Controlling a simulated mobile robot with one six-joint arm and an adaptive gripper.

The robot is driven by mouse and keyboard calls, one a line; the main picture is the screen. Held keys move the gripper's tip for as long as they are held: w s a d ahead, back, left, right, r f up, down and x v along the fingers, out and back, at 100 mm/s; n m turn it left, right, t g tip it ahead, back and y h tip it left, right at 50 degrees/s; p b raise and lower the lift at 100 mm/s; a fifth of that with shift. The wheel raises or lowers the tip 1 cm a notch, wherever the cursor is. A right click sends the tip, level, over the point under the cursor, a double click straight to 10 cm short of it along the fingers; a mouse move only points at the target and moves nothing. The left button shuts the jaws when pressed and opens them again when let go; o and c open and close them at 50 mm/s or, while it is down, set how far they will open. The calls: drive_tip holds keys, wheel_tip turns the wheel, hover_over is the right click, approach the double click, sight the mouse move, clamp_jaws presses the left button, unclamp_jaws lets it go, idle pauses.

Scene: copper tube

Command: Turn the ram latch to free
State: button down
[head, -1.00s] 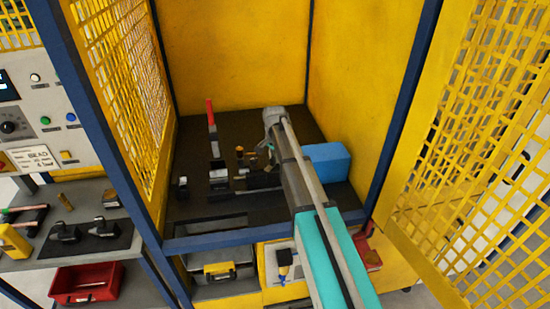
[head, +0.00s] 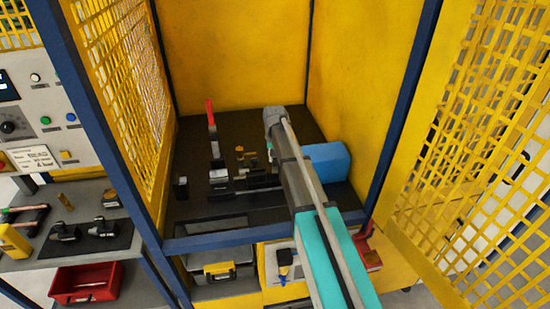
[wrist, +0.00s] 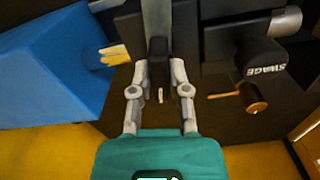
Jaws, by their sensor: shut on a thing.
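My gripper (wrist: 160,72) is shut on the dark end of a lever (wrist: 158,50) in the wrist view. A grey bar (wrist: 157,18) runs up from that dark end. The lever may be the ram latch, but no label on it is readable. To its right is a black part marked SWAGE (wrist: 265,70), with a copper-coloured handle (wrist: 243,96) below it, apart from my fingers. In the head view my wrist and arm hide the grip and most of the latch area.
A blue box (head: 328,162) stands close on the right of my arm and fills the left of the wrist view (wrist: 50,60). A red-handled lever (head: 211,113) stands upright on the left. Yellow walls (head: 235,50) and a blue post (head: 405,95) enclose the dark bench.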

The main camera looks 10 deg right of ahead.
drive_tip(key=shift+n, duration=1)
drive_tip(key=c, duration=0.6)
unclamp_jaws()
drive_tip(key=shift+m, duration=0.4)
